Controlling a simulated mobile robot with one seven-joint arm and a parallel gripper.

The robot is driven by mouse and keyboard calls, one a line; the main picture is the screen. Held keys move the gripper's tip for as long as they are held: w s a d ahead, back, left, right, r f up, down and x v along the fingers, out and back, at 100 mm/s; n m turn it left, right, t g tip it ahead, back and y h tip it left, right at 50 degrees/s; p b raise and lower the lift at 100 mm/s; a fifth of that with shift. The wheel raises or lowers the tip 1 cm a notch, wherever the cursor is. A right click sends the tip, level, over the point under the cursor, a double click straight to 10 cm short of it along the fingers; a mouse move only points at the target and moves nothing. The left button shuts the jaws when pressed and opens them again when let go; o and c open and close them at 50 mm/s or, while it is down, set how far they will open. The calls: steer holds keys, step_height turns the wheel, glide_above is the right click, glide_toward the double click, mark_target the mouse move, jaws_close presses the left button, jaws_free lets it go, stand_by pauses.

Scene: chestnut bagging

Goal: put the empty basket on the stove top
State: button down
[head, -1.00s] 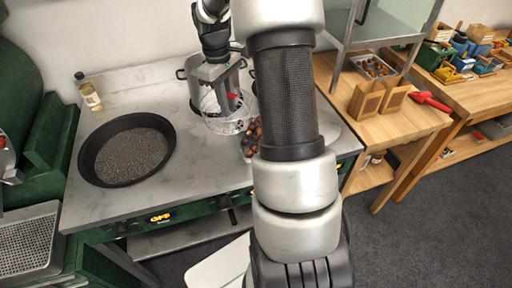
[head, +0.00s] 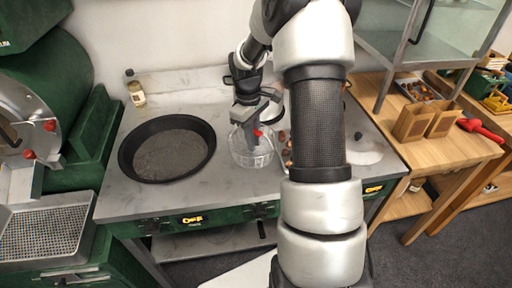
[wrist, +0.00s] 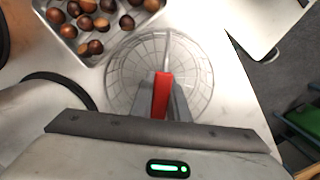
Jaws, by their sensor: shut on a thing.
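The round wire basket (head: 250,152) is empty; the pale surface shows through its mesh in the wrist view (wrist: 130,72). My gripper (head: 257,133) is shut on its red handle (wrist: 161,95), with a finger on each side. The basket hangs level below the gripper, at or just above the grey stove top (head: 225,190), to the right of the black pan. I cannot tell whether its bottom touches the surface.
A wide black pan (head: 168,150) takes up the left of the stove top. A metal tray of chestnuts (wrist: 125,32) lies close beside the basket, partly hidden by my arm in the head view. A bottle (head: 137,93) stands at the back left. Bare surface lies in front of the basket.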

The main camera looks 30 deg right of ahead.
steer(key=shift+f, duration=1.45)
steer(key=shift+f, duration=0.15)
steer(key=c, duration=1.7)
jaws_free()
steer(key=r, duration=1.2)
steer(key=shift+w+a+r+p, duration=0.1)
steer(key=shift+w+a+p, duration=0.2)
steer(key=shift+w+p, duration=0.1)
steer(key=shift+r, duration=0.1)
